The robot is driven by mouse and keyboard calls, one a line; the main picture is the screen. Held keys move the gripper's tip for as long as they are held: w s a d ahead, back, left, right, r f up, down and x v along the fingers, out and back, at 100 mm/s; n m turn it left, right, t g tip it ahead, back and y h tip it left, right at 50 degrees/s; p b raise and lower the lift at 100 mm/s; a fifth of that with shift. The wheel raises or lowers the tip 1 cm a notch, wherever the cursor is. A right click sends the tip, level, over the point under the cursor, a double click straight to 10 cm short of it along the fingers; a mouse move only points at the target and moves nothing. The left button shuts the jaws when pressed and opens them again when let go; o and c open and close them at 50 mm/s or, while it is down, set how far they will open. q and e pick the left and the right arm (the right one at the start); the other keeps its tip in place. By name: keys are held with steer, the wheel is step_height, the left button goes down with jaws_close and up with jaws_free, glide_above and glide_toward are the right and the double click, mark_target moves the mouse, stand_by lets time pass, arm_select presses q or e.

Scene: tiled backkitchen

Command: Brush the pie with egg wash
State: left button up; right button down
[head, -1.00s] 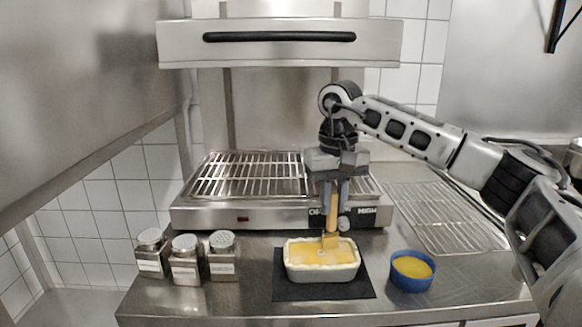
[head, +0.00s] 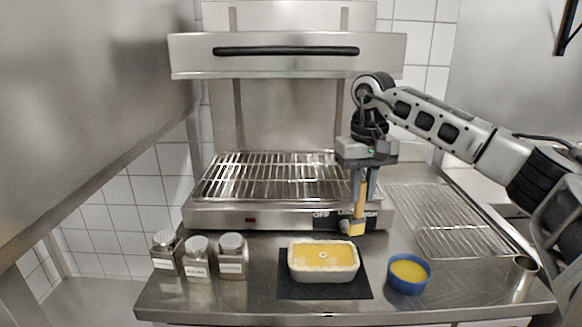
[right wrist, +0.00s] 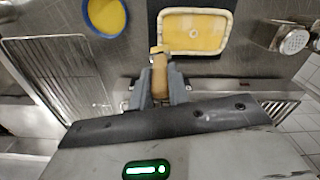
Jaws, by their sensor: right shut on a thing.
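The pie (head: 323,262) sits in a pale rectangular dish on a black mat (head: 325,291); its top is yellow with a small hole in the middle. It also shows in the right wrist view (right wrist: 195,32). The blue bowl (head: 408,281) of yellow egg wash stands to the right of the mat. My right gripper (head: 360,192) is shut on the wooden handle of a brush (head: 354,227), which points down with yellowish bristles. The brush hangs above and behind the pie's right side, apart from it. My left gripper is not in view.
Three shakers (head: 197,260) stand left of the mat. A grill (head: 270,185) stands behind the pie, under a raised hood (head: 290,55). A wire rack (head: 445,220) lies at the right, and a metal cup (head: 520,278) stands near the right front corner.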

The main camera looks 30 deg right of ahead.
steer(key=shift+r+p, duration=0.35)
steer(key=shift+r, duration=1.4)
steer(key=shift+a+f, duration=0.1)
